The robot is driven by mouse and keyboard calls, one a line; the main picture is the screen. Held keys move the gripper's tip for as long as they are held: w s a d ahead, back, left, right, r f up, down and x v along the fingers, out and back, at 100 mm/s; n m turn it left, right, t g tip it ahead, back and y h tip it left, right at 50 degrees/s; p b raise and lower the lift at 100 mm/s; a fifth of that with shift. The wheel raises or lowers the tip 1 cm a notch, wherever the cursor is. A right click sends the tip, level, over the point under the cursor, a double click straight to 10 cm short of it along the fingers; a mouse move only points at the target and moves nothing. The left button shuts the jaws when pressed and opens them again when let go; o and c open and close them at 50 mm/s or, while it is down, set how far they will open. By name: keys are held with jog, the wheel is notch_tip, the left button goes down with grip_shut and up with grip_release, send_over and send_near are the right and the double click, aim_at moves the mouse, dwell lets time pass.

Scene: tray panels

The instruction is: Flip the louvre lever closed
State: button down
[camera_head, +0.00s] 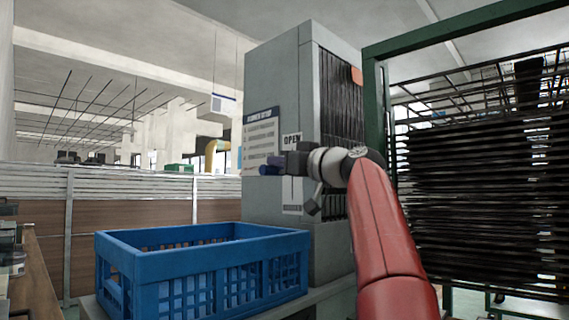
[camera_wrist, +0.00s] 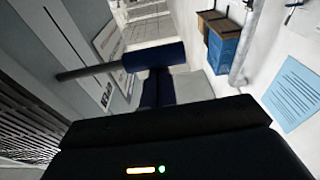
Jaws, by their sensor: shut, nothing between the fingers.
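The louvre lever shows in the wrist view as a dark rod (camera_wrist: 88,71) running out from the grey cabinet to a dark blue grip (camera_wrist: 153,55). In the head view a small dark blue end (camera_head: 268,170) shows left of my gripper (camera_head: 283,162). My gripper is shut and empty, at the cabinet's front beneath the OPEN label (camera_head: 291,139). In the wrist view my gripper (camera_wrist: 163,76) is right behind the blue grip; I cannot tell if they touch. My gripper and wrist hide part of the lever in the head view.
The grey cabinet (camera_head: 272,90) has dark louvre slats (camera_head: 341,100) on its side and a notice (camera_head: 259,140) on its front. A blue crate (camera_head: 203,262) stands in front at the left. A green-framed rack of dark trays (camera_head: 480,190) stands close on the right.

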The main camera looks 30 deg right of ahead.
jog(key=shift+w+d+f+n+y+b, duration=0.1)
jog(key=shift+d+f+n+y+b, duration=0.1)
jog(key=shift+f+n+b, duration=1.1)
jog(key=shift+d+f+n+y+b, duration=0.1)
jog(key=shift+f+n+y+b, duration=0.1)
jog(key=shift+f+n+b, duration=1)
jog(key=shift+f+m+g, duration=0.3)
jog(key=shift+f+m, duration=0.15)
jog(key=shift+m, duration=0.05)
